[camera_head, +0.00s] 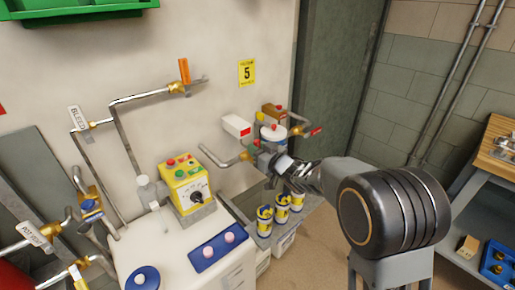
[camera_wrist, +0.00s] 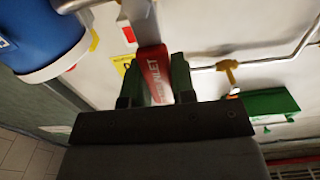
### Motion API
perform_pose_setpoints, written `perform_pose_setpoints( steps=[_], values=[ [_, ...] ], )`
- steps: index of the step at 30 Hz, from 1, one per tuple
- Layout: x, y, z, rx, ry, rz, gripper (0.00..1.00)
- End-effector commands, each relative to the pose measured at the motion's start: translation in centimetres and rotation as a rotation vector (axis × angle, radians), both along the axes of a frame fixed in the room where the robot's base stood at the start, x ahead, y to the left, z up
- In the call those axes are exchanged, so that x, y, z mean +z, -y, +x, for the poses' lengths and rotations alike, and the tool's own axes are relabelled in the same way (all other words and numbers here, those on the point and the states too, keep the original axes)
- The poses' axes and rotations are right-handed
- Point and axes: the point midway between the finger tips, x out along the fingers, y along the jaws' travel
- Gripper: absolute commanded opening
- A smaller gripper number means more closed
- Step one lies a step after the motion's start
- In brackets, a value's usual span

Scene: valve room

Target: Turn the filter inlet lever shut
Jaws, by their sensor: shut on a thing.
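The filter inlet lever (camera_wrist: 155,75) is red with a white label reading "INLET" and stands between the two fingers of my gripper (camera_wrist: 157,82) in the wrist view. The gripper is shut on it, with one dark green finger on each side. In the head view my gripper (camera_head: 268,160) is at the brass valve (camera_head: 246,156) at the end of a grey pipe, and it hides most of the lever. A blue and white cylinder (camera_wrist: 40,35) stands close by at the upper left of the wrist view.
Another red lever (camera_head: 315,131) is just right of the gripper. Yellow and blue canisters (camera_head: 265,220) stand below it. A yellow control box (camera_head: 185,187) sits on a white cabinet to the left. A workbench (camera_head: 485,195) is at the right, with open floor before it.

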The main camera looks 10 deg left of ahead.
Motion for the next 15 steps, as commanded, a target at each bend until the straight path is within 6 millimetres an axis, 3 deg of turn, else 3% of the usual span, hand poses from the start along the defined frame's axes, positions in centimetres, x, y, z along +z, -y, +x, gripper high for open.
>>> perform_pose_setpoints(
  steps=[1, 2, 3, 10, 15],
  values=[
    [0.25, -0.03, 0.04, 0.0, 0.001, 0.009, 0.0],
    [0.25, -0.02, 0.04, 0.0, 0.001, 0.009, 0.25],
    [0.25, -0.01, 0.04, 0.0, 0.0, 0.008, 0.29],
    [0.12, 0.14, 0.08, -0.003, 0.0, 0.004, 0.5],
    [0.07, 0.17, 0.07, -0.003, 0.0, 0.003, 0.5]
  ],
)
